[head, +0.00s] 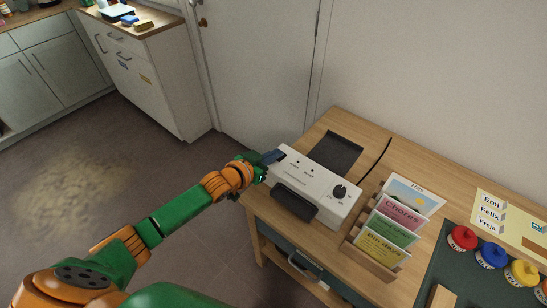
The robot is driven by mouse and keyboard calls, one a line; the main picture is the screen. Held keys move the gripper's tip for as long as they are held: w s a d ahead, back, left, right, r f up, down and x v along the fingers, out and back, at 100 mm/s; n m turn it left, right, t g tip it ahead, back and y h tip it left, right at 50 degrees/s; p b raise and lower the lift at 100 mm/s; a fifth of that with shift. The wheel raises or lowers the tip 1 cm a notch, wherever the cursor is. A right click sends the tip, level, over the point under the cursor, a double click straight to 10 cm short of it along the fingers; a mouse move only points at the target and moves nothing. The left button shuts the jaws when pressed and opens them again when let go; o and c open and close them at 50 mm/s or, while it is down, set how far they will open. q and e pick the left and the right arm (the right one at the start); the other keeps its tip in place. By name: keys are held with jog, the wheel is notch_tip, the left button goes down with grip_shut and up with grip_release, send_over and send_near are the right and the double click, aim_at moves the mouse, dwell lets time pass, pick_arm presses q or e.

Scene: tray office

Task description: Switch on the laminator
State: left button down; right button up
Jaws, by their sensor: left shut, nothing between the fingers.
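The laminator (315,183) is a white box with a black dial (339,192) at its right end and a dark front tray (294,201). It stands on the wooden table. My left gripper (270,158) is shut and empty at the laminator's left end. Its fingertips are at or very near the upper left corner of the casing, and I cannot tell whether they touch. Any switch at that end is hidden or too small to make out. My right gripper is not in view.
A wooden rack (368,243) of cards stands close to the laminator's right. Red (462,238), blue (491,255) and yellow (522,272) round-topped things are further right. A dark flat tray (332,151) lies behind the laminator. A black cable crosses the table. Open floor is at left.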

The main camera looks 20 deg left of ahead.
pick_arm(q)
jog(key=shift+s+a+f, duration=0.1)
jog(key=shift+s+f, duration=0.05)
jog(key=shift+f, duration=0.4)
jog(key=shift+f+b, duration=0.45)
jog(key=shift+f, duration=0.2)
jog(key=shift+s+r, duration=0.1)
jog(key=shift+r, duration=0.15)
jog(key=shift+r+p, duration=0.85)
jog(key=shift+p, duration=0.25)
